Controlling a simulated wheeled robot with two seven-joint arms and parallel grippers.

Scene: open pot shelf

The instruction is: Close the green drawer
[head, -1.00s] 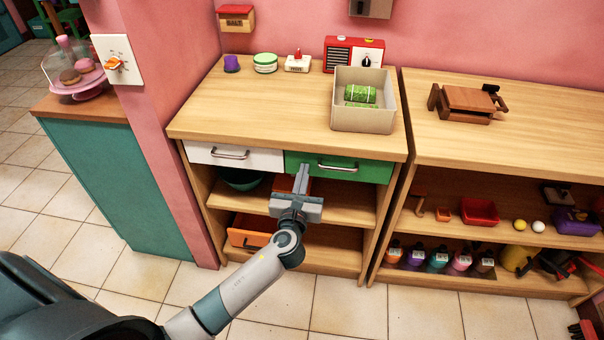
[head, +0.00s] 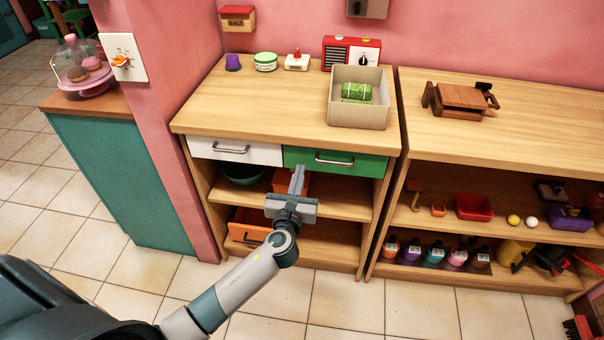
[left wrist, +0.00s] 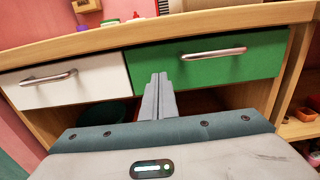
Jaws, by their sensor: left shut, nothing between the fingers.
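The green drawer (head: 360,163) has a metal handle and sits under the right half of the wooden cabinet top. Its front looks about level with the white drawer (head: 235,150) beside it; I cannot tell if a small gap is left. In the left wrist view the green drawer (left wrist: 240,62) fills the upper right. My left gripper (head: 297,172) is shut and empty, its fingertips just in front of or below the green drawer's left end. The fingers also show in the left wrist view (left wrist: 158,82), near that drawer's lower left edge. Contact cannot be told. My right gripper is not in view.
An open shelf below holds a dark green bowl (head: 241,173) and an orange drawer or bin (head: 250,226). A beige box (head: 343,115) with green cans stands on top. A second shelf unit (head: 540,137) adjoins at right.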

